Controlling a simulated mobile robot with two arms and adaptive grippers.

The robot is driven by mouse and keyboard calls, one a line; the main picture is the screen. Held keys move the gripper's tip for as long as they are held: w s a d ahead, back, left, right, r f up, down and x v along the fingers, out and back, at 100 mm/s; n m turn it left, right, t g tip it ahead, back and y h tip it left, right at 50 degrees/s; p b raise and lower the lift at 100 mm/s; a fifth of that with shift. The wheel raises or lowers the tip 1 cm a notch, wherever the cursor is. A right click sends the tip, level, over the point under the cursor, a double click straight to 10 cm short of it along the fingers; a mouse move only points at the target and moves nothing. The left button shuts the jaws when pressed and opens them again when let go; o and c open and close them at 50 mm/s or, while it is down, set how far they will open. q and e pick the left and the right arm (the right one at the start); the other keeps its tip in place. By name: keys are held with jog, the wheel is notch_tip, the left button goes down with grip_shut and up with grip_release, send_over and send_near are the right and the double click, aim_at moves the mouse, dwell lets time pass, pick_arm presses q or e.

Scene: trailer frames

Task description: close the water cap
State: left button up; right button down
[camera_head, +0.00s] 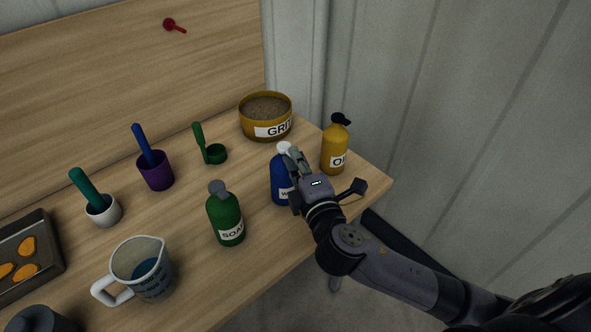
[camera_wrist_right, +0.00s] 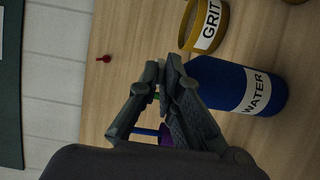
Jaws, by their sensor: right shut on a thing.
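The blue water bottle (camera_head: 279,182) stands upright near the table's front edge, with its white cap (camera_head: 284,148) at the top. In the right wrist view the water bottle (camera_wrist_right: 222,84) lies sideways in the picture, its label reading WATER. My right gripper (camera_head: 292,157) is at the top of the bottle, its fingers shut on the cap. In the right wrist view the gripper (camera_wrist_right: 165,75) has its fingertips close together at the bottle's top end, and they hide the cap there. I do not see my left gripper.
A yellow oil bottle (camera_head: 334,150) stands right of the water bottle. A green soap bottle (camera_head: 225,216) stands left, and a yellow grit bowl (camera_head: 262,133) behind. A measuring jug (camera_head: 126,262), a purple cup (camera_head: 156,178) and a baking tray (camera_head: 58,262) are farther left.

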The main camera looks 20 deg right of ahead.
jog(key=shift+f, duration=0.15)
jog(key=c, duration=1.8)
grip_release()
jog(key=shift+o, duration=0.2)
jog(key=s, duration=1.2)
jog(key=shift+a, duration=0.25)
